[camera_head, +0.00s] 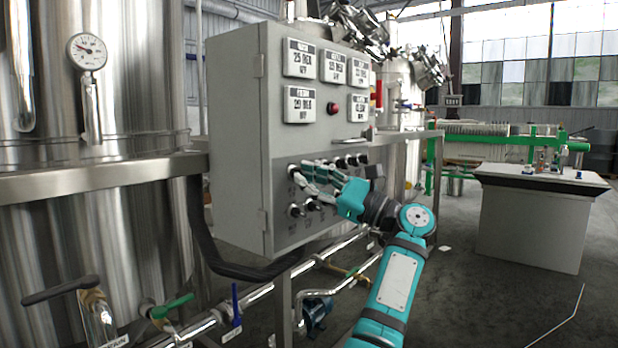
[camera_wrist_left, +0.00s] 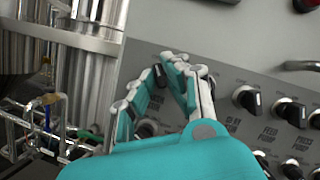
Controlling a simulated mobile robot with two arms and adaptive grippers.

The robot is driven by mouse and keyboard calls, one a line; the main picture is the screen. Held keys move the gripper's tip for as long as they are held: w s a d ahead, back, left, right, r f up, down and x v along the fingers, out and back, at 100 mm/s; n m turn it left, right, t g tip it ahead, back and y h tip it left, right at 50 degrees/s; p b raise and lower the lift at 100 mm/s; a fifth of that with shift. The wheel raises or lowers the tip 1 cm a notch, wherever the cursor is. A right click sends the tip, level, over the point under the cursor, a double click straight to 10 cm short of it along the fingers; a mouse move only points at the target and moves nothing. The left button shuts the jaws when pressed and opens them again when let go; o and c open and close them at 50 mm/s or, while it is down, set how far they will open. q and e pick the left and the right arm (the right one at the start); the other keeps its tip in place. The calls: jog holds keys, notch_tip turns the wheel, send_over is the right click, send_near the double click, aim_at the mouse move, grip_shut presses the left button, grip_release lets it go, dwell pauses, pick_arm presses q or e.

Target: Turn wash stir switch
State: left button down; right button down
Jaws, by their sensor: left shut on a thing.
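The grey control cabinet (camera_head: 235,140) carries rows of black rotary switches on its front panel. My left gripper (camera_head: 300,172) reaches in from the right, with its fingers at the upper left switch (camera_head: 292,169). In the left wrist view, my left gripper's fingertips (camera_wrist_left: 168,76) are shut on this black switch knob (camera_wrist_left: 159,75), one finger on each side. The label below the knob is partly covered by the fingers and too blurred to read surely. Another knob (camera_wrist_left: 146,129) is partly hidden behind the fingers. My right gripper is in neither view.
More switches (camera_wrist_left: 247,100) sit close to the right of my fingers. Digital displays (camera_head: 299,58) and a red button (camera_head: 333,108) are above. A cabinet handle (camera_wrist_left: 300,66) sticks out. A steel tank (camera_head: 90,200) and pipes (camera_head: 260,292) stand left and below.

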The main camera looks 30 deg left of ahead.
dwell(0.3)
pick_arm(q)
jog(key=c, duration=1.4)
grip_release()
jog(key=v, duration=1.2)
jog(key=shift+f, duration=0.15)
